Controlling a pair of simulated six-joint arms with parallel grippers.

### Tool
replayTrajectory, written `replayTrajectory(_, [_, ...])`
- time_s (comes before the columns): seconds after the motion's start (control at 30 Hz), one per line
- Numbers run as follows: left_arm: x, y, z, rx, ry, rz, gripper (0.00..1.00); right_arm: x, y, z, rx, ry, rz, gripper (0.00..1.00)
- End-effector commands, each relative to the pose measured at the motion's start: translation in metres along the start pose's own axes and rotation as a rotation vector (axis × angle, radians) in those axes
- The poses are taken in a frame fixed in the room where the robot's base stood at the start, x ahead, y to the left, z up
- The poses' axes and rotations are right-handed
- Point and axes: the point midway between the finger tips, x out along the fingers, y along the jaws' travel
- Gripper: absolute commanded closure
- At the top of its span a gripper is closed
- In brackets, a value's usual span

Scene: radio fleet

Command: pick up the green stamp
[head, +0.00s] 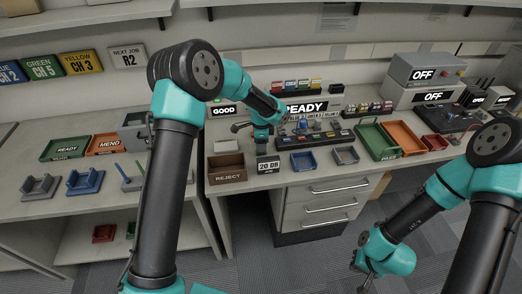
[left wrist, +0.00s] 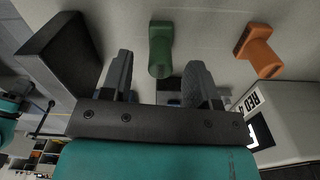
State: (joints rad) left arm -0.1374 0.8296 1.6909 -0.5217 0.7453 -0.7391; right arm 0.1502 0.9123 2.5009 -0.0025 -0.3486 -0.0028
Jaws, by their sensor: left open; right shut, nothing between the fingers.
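The green stamp (left wrist: 160,48) shows in the left wrist view, with a rounded handle and wider end, standing off the pale surface just beyond the fingertips. My left gripper (left wrist: 158,80) is open, its two dark fingers to either side of the stamp's line in that view. The stamp appears apart from both fingers. In the head view my left gripper (head: 262,146) is low over the bench behind the 20 DB block, and I cannot make out the green stamp there. My right gripper (head: 362,272) is shut and empty, low at the right, away from the bench.
An orange stamp (left wrist: 258,52) stands to the right of the green one in the left wrist view. The 20 DB block (head: 268,165) and the brown REJECT bin (head: 226,176) sit near the bench's front edge.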

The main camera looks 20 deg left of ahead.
Motion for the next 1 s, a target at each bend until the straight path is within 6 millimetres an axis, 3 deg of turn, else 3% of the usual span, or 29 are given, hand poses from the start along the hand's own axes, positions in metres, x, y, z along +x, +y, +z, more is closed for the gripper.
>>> replayTrajectory(0.2, [0.021,0.000,0.000,0.000,0.000,0.000,0.45,0.000,0.000,0.000,0.000,0.000,0.000,1.00])
replayTrajectory(0.67, [0.021,0.000,0.000,0.000,0.000,-0.001,0.45,0.000,0.000,0.000,0.000,0.000,0.000,1.00])
replayTrajectory(1.0, [0.021,0.000,0.000,0.000,0.000,-0.001,0.77,0.000,0.000,0.000,0.000,0.000,0.000,1.00])
